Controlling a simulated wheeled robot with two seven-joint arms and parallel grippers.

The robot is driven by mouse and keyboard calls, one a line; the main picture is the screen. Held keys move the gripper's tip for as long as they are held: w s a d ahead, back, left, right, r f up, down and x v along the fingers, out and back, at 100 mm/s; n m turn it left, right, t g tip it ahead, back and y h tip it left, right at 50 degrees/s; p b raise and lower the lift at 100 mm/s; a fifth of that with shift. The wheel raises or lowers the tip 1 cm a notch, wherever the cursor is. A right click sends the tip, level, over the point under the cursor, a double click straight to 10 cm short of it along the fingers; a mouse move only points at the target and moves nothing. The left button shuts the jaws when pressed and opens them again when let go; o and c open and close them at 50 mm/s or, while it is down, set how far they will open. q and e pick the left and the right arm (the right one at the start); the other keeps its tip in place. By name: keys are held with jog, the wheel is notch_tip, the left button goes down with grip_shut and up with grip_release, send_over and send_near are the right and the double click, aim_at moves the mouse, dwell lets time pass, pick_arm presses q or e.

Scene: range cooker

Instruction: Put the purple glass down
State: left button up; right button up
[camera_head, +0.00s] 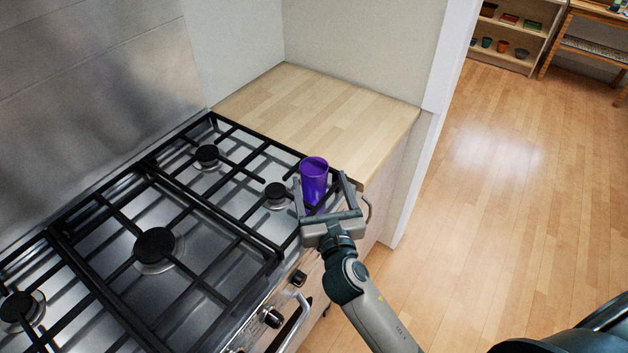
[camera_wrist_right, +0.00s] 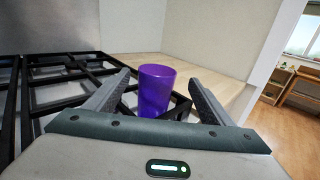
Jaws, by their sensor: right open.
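The purple glass (camera_head: 314,180) stands upright at the right front corner of the cooktop (camera_head: 190,284), by the edge of the wooden counter. My right gripper (camera_head: 322,184) is open, with one finger on each side of the glass. In the right wrist view the glass (camera_wrist_right: 156,90) is between the spread fingers (camera_wrist_right: 160,84), with a gap visible on both sides. The base of the glass is partly hidden by the gripper, so its exact contact with the grate is hard to see. My left gripper is not in view.
Black grates and burners (camera_head: 158,245) cover the cooktop. A bare wooden counter (camera_head: 320,115) lies behind and to the right of the glass. A wall stands at the back. Oven knobs (camera_head: 272,317) and a handle line the front. Open floor (camera_head: 500,190) is to the right.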

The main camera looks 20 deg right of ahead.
aim_at(312, 159)
jog(key=w, duration=0.4)
jog(key=shift+d+p, duration=0.25)
jog(key=shift+p, duration=0.15)
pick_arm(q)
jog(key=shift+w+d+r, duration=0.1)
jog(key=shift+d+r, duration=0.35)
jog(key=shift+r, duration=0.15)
pick_arm(e)
jog(key=shift+w, duration=0.35)
jog(key=shift+w+r+p, duration=0.15)
jog(key=shift+w+p, duration=0.25)
jog(key=shift+w, duration=0.15)
jog(key=w+p, duration=0.1)
jog(key=w, duration=0.2)
jog(key=shift+w+d, duration=0.15)
jog(key=shift+w, duration=0.4)
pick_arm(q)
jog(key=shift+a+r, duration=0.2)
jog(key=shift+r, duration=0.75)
